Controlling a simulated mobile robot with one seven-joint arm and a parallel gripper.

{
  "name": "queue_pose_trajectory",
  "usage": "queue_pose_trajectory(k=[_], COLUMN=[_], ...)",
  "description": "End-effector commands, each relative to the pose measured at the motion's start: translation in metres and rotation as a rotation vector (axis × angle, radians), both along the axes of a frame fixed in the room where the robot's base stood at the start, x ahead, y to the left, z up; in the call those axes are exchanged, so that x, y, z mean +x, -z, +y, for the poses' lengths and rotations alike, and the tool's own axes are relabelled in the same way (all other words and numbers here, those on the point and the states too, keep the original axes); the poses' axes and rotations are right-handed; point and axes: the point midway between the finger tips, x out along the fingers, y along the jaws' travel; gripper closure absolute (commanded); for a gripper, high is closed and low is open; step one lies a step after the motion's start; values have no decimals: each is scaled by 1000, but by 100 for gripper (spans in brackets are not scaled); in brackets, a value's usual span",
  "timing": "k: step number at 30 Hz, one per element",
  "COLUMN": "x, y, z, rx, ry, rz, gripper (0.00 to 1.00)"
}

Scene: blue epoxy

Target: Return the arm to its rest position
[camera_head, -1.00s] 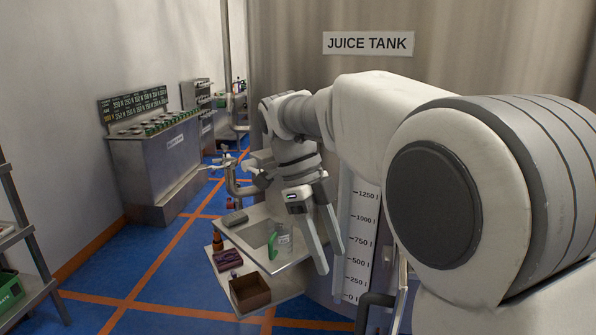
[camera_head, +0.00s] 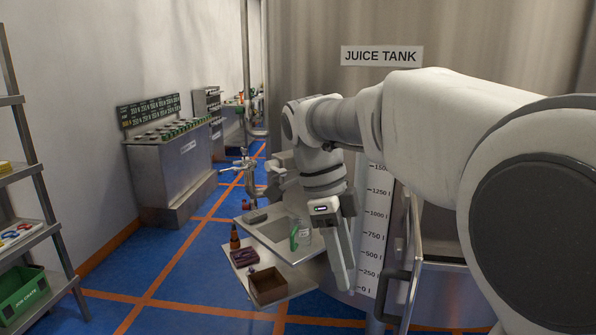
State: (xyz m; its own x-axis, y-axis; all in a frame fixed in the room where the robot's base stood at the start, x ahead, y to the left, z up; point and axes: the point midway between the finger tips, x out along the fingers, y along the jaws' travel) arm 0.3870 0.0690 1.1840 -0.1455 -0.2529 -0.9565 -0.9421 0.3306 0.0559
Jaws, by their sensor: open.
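My arm reaches from the right edge into the middle of the view. It bends down at the wrist, and my gripper (camera_head: 344,272) points downward in front of the juice tank (camera_head: 330,60). Its fingers are open and appear nearly edge-on, one partly behind the other, with nothing seen between them. The gripper hangs just right of a small metal work shelf (camera_head: 283,233); I cannot tell its height above it.
The shelf carries a brown box (camera_head: 268,286), a purple item (camera_head: 244,257), an orange-brown bottle (camera_head: 234,237), a green item (camera_head: 294,238) and a clear container (camera_head: 304,236). A rack with a green crate (camera_head: 22,292) stands left. The blue floor between is clear.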

Motion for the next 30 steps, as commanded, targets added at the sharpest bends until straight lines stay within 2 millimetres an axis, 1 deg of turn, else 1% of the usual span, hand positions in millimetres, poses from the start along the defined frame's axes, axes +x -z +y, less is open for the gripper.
queue_pose_trajectory(k=[1,6,14,20,24,30], x=[-8,-31,-68,-96,-114,-133], y=[-5,-11,-12,-7,-1,10], z=[-8,-23,-43,-54,-60,-66], rx=[31,122,175,137,68,-63], ry=[-75,-382,-854,-1215,-1460,-1747], rz=[-5,-32,-101,-159,-190,-203], gripper=[43,43,43,43,43,43])
